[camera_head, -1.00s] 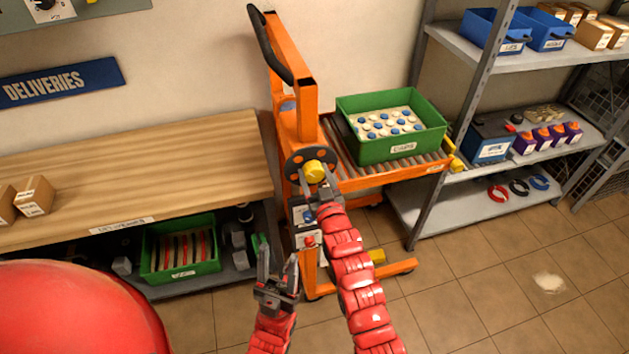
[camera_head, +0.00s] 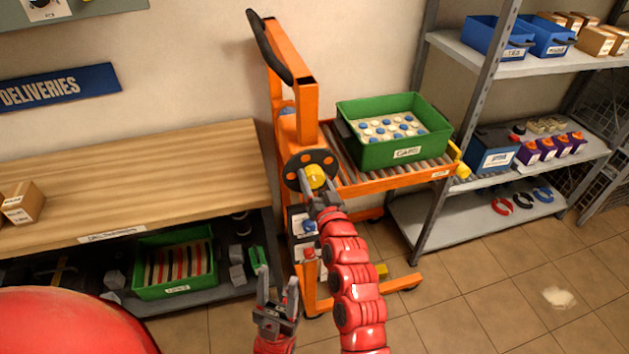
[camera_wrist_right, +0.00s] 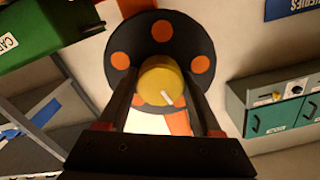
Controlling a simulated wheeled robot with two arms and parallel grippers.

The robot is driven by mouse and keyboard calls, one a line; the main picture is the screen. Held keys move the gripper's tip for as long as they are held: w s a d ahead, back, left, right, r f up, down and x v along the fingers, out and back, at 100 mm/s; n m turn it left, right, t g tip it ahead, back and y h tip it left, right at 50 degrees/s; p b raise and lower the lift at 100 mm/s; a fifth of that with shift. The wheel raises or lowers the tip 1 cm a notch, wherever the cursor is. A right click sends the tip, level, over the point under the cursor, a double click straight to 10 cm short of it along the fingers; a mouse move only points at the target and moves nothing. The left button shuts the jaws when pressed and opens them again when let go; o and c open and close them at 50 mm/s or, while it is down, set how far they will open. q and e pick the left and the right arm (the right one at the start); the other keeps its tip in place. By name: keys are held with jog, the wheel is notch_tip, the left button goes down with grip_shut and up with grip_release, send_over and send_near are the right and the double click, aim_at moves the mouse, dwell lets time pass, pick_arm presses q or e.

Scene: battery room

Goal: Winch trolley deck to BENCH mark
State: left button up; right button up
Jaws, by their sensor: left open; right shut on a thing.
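The orange winch trolley (camera_head: 303,130) stands between the wooden bench and the shelving. Its roller deck (camera_head: 392,182) carries a green bin labelled CAPS (camera_head: 400,155), full of blue and white caps. On the mast is a dark winch wheel with orange spots (camera_head: 297,163) and a yellow knob (camera_head: 316,177). My right gripper (camera_head: 318,192) is shut on the yellow knob; the right wrist view shows the knob (camera_wrist_right: 158,78) between its fingers. My left gripper (camera_head: 276,292) is open and empty, low in front of the bench. I cannot make out a BENCH mark.
A grey shelf rack (camera_head: 470,205) with blue bins and batteries stands right of the deck.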

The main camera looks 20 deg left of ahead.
jog(key=shift+f, duration=0.1)
jog(key=o, duration=1.4)
jog(key=shift+s+d+b, duration=0.3)
jog(key=shift+s+d, duration=0.05)
jog(key=shift+s, duration=0.2)
jog(key=shift+b+v, duration=1.55)
jog(key=shift+v, duration=6.55)
jog(key=shift+w, duration=0.1)
